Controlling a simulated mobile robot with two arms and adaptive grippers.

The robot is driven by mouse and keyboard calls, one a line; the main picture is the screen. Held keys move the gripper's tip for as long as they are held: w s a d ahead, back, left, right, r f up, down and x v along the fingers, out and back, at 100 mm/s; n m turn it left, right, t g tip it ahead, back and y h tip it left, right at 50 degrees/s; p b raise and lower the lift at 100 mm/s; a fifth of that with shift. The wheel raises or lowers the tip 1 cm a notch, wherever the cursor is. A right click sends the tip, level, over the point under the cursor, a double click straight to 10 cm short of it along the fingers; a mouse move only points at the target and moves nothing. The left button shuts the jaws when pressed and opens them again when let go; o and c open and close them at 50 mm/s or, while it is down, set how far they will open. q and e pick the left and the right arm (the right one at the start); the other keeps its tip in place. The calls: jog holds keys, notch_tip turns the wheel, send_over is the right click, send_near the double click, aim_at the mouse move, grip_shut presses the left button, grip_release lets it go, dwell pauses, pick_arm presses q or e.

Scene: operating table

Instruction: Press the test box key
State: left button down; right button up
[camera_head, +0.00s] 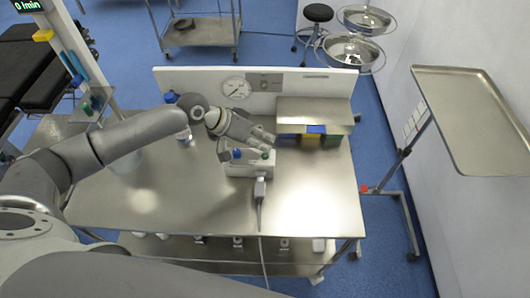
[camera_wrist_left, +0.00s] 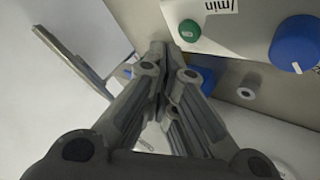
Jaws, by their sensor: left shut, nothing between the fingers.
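The test box (camera_head: 248,169) is a small white box on the steel table, below the back panel. It has a blue knob on its left and a round green key (camera_head: 265,155) on its right. My left gripper (camera_head: 271,139) is shut and empty, with its fingertips just above and behind the box. In the left wrist view the green key (camera_wrist_left: 190,30) lies to the right of the fingertips (camera_wrist_left: 159,48), with a small gap in the picture. The large blue knob (camera_wrist_left: 295,45) is farther right. Whether the fingers touch the box is unclear. My right gripper is out of view.
A steel shelf (camera_head: 315,108) with blue and yellow bins under it stands just right of the gripper. The back panel carries a round gauge (camera_head: 236,88). The table's right front (camera_head: 320,208) is clear.

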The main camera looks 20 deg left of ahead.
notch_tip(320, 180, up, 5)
jog(key=p, duration=0.4)
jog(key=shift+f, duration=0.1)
dwell(0.3)
